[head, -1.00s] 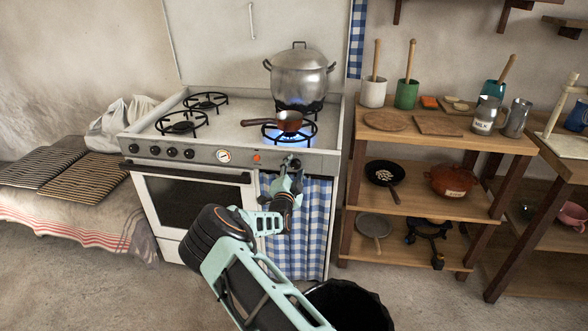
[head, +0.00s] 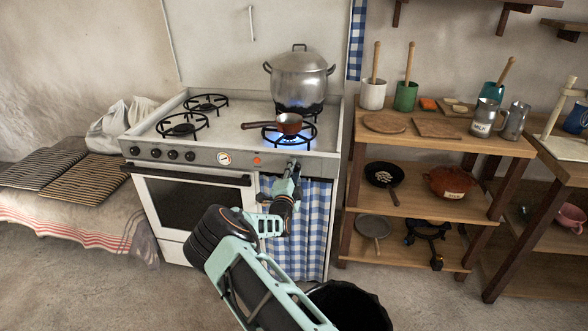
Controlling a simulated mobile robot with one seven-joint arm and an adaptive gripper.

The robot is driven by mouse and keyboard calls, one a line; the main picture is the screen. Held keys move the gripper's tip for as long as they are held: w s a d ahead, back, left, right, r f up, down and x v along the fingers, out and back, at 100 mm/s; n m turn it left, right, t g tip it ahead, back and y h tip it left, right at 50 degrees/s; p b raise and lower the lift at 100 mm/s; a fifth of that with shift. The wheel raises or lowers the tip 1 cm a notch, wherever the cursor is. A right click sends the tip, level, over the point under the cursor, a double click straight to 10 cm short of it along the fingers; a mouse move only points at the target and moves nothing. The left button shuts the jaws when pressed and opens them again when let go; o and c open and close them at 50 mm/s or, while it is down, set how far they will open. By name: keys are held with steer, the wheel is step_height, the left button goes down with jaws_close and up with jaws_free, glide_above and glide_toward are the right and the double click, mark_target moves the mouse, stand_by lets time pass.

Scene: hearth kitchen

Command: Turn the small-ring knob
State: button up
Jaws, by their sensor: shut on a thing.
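The stove (head: 228,150) has a front panel with several dark knobs on its left part. My gripper (head: 293,166) is at the right end of this panel, shut on a knob there. The fingers mostly hide that knob, so its angle cannot be made out. Above it, the front right burner (head: 305,141) shows a blue flame under a small brown saucepan (head: 289,122). The burner behind it also shows a blue flame under a large lidded pot (head: 299,78).
The two left burners (head: 182,126) are bare and show no flame. The oven door handle (head: 190,174) runs left of my gripper, and a blue checked curtain (head: 312,225) hangs below it. A wooden shelf (head: 455,140) with pots and utensils stands to the right.

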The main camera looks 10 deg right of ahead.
steer(key=m+p, duration=0.1)
steer(key=m, duration=0.7)
steer(key=m+p, duration=0.1)
steer(key=m, duration=0.7)
steer(key=m+p, duration=0.1)
steer(key=m, duration=0.7)
steer(key=shift+d+r+m, duration=0.15)
steer(key=shift+r+m, duration=0.15)
steer(key=shift+o, duration=0.2)
steer(key=o, duration=1.1)
steer(key=shift+s+f, duration=0.1)
steer(key=v, duration=1.2)
